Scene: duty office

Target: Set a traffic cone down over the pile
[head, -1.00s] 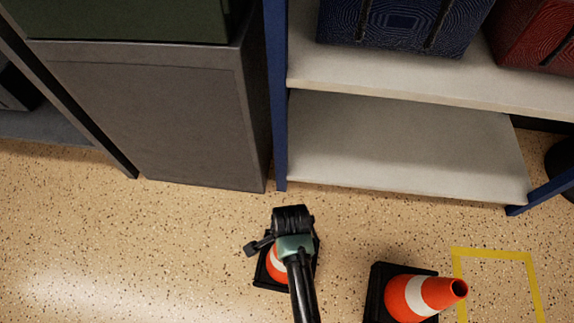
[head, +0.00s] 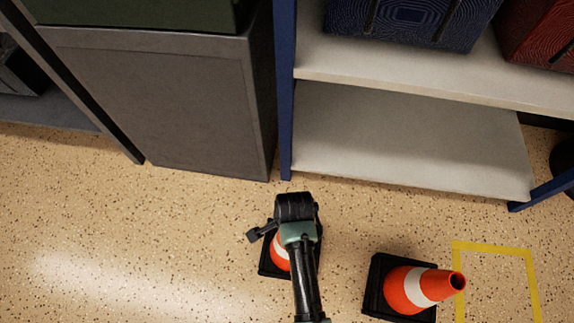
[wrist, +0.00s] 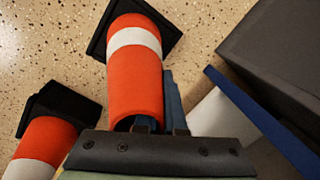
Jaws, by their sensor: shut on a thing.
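An orange traffic cone with a white band and black square base (head: 279,262) is under my gripper (head: 296,208), partly hidden by my arm. In the wrist view the same cone (wrist: 133,85) fills the middle, its narrow end towards me. My gripper (wrist: 160,125) is shut on the cone's wall near its top rim. I cannot tell whether its base touches the floor. A second orange and white cone (head: 410,289) stands to the right on its black base, apart from the first. It shows at the lower left in the wrist view (wrist: 42,140). I cannot tell whether several cones are nested there.
A yellow outline (head: 490,248) marks the floor right of the second cone. A grey cabinet (head: 165,110) and a shelf unit with a blue post (head: 285,90) stand behind. Its bottom shelf (head: 400,140) is empty. Speckled floor (head: 150,230) is clear at the left.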

